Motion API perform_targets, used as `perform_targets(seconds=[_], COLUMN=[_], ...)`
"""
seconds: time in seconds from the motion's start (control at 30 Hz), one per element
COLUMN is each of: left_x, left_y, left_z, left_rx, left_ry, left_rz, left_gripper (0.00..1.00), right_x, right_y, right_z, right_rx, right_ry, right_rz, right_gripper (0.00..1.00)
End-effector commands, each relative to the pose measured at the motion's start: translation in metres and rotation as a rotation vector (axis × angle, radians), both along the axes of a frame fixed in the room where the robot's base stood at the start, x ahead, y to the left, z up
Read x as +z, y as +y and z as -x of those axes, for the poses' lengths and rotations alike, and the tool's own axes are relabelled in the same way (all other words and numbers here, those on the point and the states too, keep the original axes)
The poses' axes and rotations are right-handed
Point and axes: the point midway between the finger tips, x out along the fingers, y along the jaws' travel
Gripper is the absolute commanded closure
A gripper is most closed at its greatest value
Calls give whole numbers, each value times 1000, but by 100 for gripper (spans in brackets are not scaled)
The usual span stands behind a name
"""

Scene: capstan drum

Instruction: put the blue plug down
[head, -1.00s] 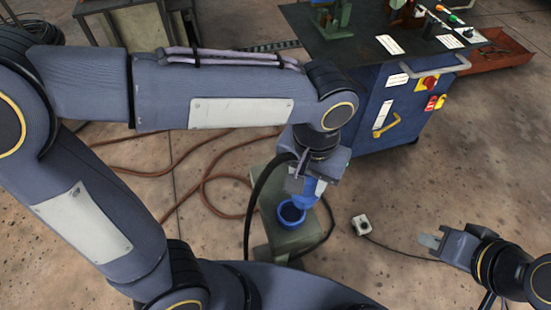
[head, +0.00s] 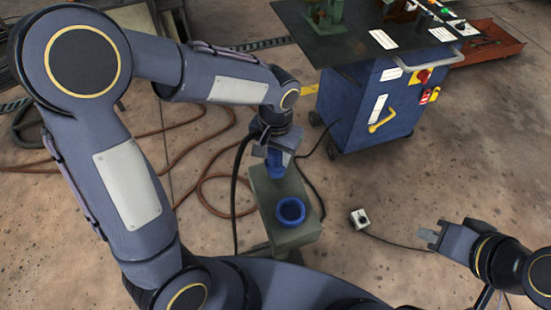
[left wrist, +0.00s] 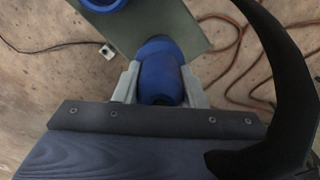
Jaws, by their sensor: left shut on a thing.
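The blue plug (head: 275,163) is in my left gripper (head: 273,158), over the far end of a green-grey box-shaped stand (head: 275,195). In the left wrist view the plug (left wrist: 160,70) sits between the two grey fingers of the left gripper (left wrist: 160,82). Whether the plug's lower end touches the stand's top, I cannot tell. A blue ring-shaped socket (head: 290,210) with a dark opening is on the near end of the stand, apart from the plug. My right gripper (head: 430,238) is at the right, away from the stand, with nothing seen in it; its finger gap is unclear.
A blue wheeled cabinet (head: 350,112) with a dark top stands behind and right of the stand. A small grey box (head: 359,218) with a cable lies on the floor to the right. Brown hoses (head: 190,190) lie on the floor at the left.

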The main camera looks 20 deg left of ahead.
Motion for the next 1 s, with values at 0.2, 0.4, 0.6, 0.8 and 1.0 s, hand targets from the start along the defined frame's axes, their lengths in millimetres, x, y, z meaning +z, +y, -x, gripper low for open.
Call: perform_targets(seconds=[0.2, 0.4, 0.6, 0.8, 1.0], left_x=[-31, -34, -37, -37, -37], left_y=[2, 2, 2, 2, 2], left_z=[-2, -2, -2, -2, -2], left_rx=[0, 1, 1, 1, 1], left_ry=[3, 0, 0, 1, 1], left_rz=[-2, -1, -1, -1, -1], left_gripper=[92, 92, 92, 42, 41], right_x=[-4, -4, -7, -6, -6], right_y=[0, 0, 0, 0, 0], right_z=[0, 0, 0, 0, 0], right_rx=[0, 0, 0, 0, 0], right_ry=[0, 0, 0, 0, 0], right_rz=[0, 0, 0, 0, 0], right_gripper=[100, 100, 100, 100, 100])
